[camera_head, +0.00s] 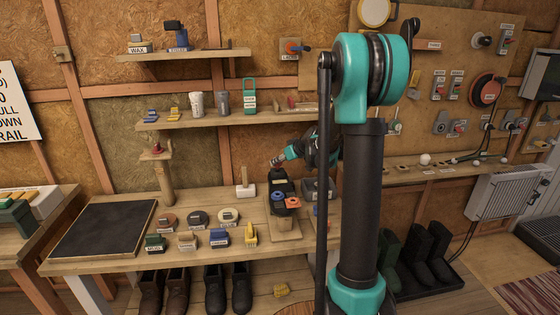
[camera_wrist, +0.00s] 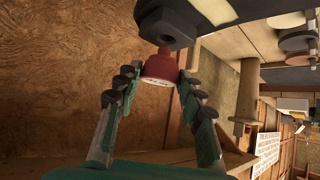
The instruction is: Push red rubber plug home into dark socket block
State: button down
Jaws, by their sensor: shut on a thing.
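The red plug (camera_wrist: 161,64), with a pale end face, sits against a dark block (camera_wrist: 167,20) in the wrist view. In the head view my gripper (camera_head: 275,161) is just above a dark block (camera_head: 281,185) on the workbench. The plug cannot be made out there.
A shelf (camera_head: 220,119) runs above. A dark mat (camera_head: 103,229) lies clear at left.

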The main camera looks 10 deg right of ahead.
jog(key=shift+f, duration=1.25)
jog(key=c, duration=0.9)
grip_release()
jog(key=shift+o, duration=0.2)
jog(key=shift+r, duration=0.1)
jog(key=v, duration=1.2)
jog(key=s+f+m+g+h, duration=0.1)
jog(key=s+f, duration=0.4)
jog(key=s, duration=0.5)
jog(key=s+a+f+m+g+h, duration=0.1)
jog(key=s+f, duration=0.4)
jog(key=s, duration=0.6)
jog(key=s+f+m+g+h, duration=0.2)
jog(key=s+f+m+h, duration=0.1)
jog(key=s, duration=0.8)
jog(key=shift+a+f+m+g, duration=0.35)
jog(key=shift+f+m, duration=0.25)
jog(key=shift+f, duration=0.3)
